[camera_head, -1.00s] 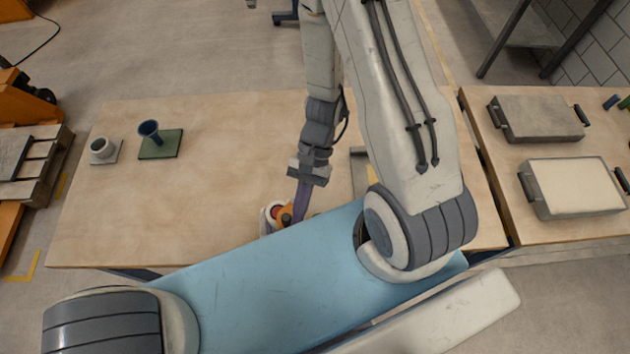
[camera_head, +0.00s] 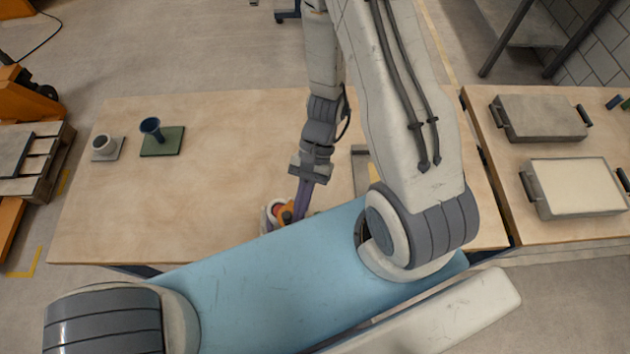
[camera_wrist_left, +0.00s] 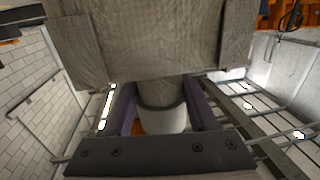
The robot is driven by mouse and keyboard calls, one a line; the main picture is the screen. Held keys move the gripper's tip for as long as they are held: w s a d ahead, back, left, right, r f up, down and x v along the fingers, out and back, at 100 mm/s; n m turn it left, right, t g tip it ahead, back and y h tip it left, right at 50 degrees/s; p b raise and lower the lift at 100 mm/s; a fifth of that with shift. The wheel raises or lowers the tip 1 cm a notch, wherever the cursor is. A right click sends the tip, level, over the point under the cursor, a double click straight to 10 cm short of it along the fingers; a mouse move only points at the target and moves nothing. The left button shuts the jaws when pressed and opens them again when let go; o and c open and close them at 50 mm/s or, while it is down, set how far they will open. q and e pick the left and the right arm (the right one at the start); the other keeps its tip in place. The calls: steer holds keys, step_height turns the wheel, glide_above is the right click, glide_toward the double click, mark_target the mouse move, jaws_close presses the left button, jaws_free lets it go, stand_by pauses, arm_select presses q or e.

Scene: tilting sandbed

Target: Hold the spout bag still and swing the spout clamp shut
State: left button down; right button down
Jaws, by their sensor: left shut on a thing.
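My left gripper (camera_head: 297,213) reaches down over the near edge of the wooden table. Its purple fingers are beside a small white, red and orange thing (camera_head: 275,209), partly hidden by my blue arm link. In the left wrist view, the spout bag (camera_wrist_left: 150,40) is grey woven fabric and fills the upper middle. Its narrow neck runs down to a white round end (camera_wrist_left: 163,119). The purple fingers of my left gripper (camera_wrist_left: 163,103) stand on both sides of the neck, shut on it. I cannot make out the clamp clearly. My right gripper is not in view.
A blue funnel-like cup (camera_head: 151,128) on a green plate and a grey-white cup (camera_head: 104,146) stand at the table's left. Two handled trays (camera_head: 540,117) (camera_head: 575,188) lie on the right table. The wooden table's middle left (camera_head: 200,205) is clear.

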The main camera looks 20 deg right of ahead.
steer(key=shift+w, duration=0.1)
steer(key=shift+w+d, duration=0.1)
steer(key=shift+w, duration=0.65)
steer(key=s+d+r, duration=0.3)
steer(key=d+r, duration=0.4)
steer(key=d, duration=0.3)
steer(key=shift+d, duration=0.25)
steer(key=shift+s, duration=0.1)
